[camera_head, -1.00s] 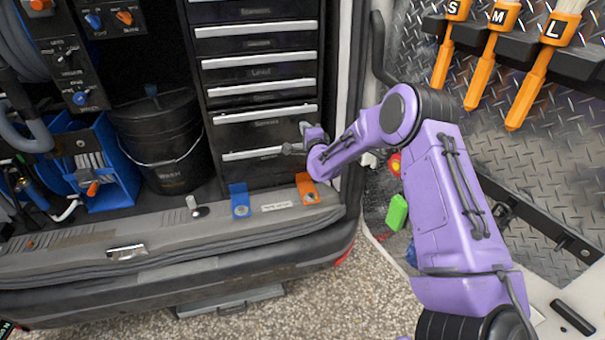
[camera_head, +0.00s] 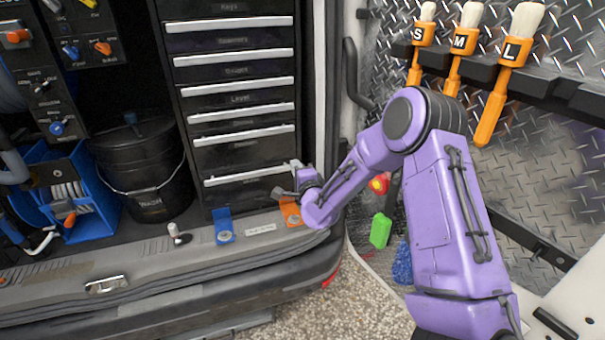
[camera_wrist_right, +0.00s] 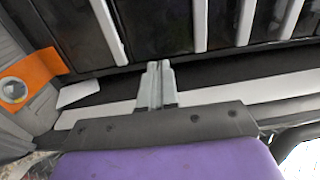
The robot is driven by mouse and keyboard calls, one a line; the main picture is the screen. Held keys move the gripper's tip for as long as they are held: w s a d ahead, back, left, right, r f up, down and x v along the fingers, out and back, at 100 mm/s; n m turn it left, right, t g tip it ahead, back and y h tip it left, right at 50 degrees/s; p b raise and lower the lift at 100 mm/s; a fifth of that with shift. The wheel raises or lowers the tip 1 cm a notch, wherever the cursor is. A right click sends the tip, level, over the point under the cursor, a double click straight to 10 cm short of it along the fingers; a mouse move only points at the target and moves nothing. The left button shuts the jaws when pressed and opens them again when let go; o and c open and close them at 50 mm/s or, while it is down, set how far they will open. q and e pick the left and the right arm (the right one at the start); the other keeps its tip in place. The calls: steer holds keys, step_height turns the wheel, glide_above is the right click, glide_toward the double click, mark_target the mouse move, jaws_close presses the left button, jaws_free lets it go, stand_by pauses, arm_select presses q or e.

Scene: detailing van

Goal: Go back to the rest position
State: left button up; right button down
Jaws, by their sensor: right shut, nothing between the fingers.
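My right gripper (camera_head: 284,193) is at the end of the purple right arm, in front of the bottom drawers of the black drawer stack (camera_head: 240,160). In the right wrist view its two grey fingers (camera_wrist_right: 155,70) are together with nothing between them. The orange bracket (camera_head: 290,211) on the van sill is just below the gripper in the head view. It shows at the left of the right wrist view (camera_wrist_right: 32,80). I cannot tell whether the fingers touch the drawer front. My left gripper is not in view.
A blue bracket (camera_head: 224,226) and a small knob (camera_head: 178,234) are on the sill. A black bucket (camera_head: 143,175) stands left of the drawers. Several brushes (camera_head: 505,75) hang on the door at right. A green block (camera_head: 380,230) and a blue item (camera_head: 402,264) hang below.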

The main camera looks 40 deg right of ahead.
steer(key=shift+v, duration=1.2)
